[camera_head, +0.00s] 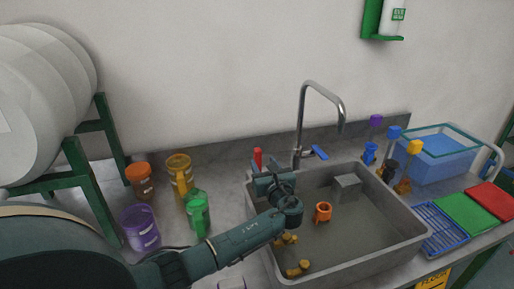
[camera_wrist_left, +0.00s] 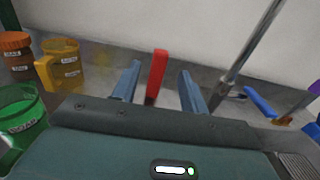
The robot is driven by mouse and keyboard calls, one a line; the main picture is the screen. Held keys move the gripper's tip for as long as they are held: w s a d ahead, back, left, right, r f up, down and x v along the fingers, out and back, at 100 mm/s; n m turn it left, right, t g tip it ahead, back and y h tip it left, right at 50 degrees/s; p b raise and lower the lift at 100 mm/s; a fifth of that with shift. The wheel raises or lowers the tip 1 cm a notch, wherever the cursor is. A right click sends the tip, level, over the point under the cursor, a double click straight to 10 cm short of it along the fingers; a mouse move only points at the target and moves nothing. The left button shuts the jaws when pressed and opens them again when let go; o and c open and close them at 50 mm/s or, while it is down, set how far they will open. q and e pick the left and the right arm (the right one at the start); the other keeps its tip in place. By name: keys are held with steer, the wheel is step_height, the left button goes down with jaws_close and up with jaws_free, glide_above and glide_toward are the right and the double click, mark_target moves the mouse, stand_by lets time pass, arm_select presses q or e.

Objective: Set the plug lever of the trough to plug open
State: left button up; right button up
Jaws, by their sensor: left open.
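The trough (camera_head: 410,236) is a grey sink set in the counter. A red lever (camera_head: 257,157) stands upright behind its back left corner; I take it for the plug lever. In the left wrist view the red lever (camera_wrist_left: 156,74) shows between and beyond the two blue fingers. My left gripper (camera_head: 262,170) is open just in front of the lever, and its fingers (camera_wrist_left: 160,82) lie to either side of it in the picture. I cannot tell whether they touch it. The lever's base is partly hidden by the gripper. My right gripper is not in view.
A tall metal faucet (camera_head: 301,120) with a blue handle (camera_head: 320,152) stands right of the lever. Left are a yellow jug (camera_head: 180,175), green (camera_head: 198,216), purple (camera_head: 140,228) and orange (camera_head: 140,181) containers. An orange piece (camera_head: 323,212) lies in the trough.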

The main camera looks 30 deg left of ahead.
mark_target(259, 154)
arm_select(q)
steer(key=x, duration=0.9)
steer(key=shift+w, duration=0.1)
steer(key=shift+c, duration=0.3)
jaws_close()
